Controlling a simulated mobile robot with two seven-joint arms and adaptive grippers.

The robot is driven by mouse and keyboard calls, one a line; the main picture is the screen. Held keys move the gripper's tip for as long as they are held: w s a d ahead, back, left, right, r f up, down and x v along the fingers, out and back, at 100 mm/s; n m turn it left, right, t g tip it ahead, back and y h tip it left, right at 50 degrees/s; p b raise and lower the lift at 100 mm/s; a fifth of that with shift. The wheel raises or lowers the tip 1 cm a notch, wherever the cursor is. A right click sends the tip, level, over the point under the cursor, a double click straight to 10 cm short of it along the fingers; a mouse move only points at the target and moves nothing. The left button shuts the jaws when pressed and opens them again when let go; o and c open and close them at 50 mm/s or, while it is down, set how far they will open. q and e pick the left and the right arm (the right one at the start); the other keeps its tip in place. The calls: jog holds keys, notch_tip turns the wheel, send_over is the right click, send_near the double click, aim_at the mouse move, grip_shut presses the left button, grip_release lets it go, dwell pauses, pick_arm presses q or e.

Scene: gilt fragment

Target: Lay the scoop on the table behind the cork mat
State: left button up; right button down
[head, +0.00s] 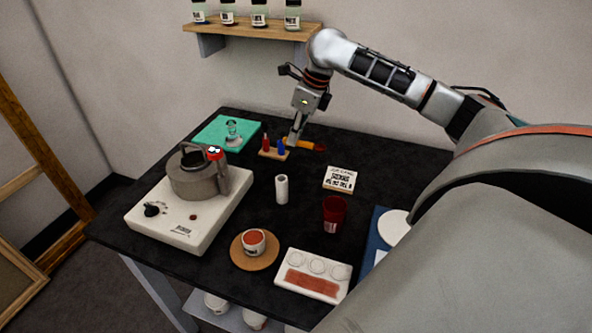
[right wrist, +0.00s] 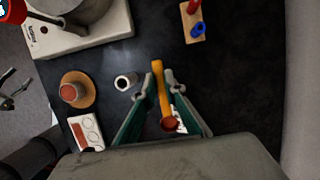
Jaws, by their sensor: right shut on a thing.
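The cork mat (head: 238,261) is a round tan disc at the front middle of the table, with a jar (head: 254,241) of reddish contents standing on it. The mat also shows at the left of the right wrist view (right wrist: 91,92). My right gripper (head: 296,142) is over the back part of the table, shut on the scoop (head: 319,147). In the right wrist view the scoop (right wrist: 157,77) has a yellow handle and a red-brown end, and lies between the green-padded fingers (right wrist: 162,100). It appears held above the table. My left gripper is not seen.
A white hot plate (head: 185,232) with a kettle (head: 195,180) stands left. A white cylinder (head: 282,190) stands behind the mat; a red cup (head: 334,212) and lettered block (head: 340,178) are right of it. A peg stand (head: 273,154) is near the gripper. A white tray (head: 340,289) is in front.

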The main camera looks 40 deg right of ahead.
aim_at(306, 142)
notch_tip(306, 142, down, 13)
jog(key=shift+r+b, duration=0.2)
jog(key=shift+b, duration=0.35)
jog(key=shift+f, duration=0.2)
jog(key=c, duration=2.5)
grip_release()
jog(key=shift+f, duration=0.1)
jog(key=o, duration=0.4)
jog(key=shift+r, duration=0.35)
jog(key=v, duration=1.2)
jog(key=shift+d+p, duration=0.1)
jog(key=shift+p, duration=0.3)
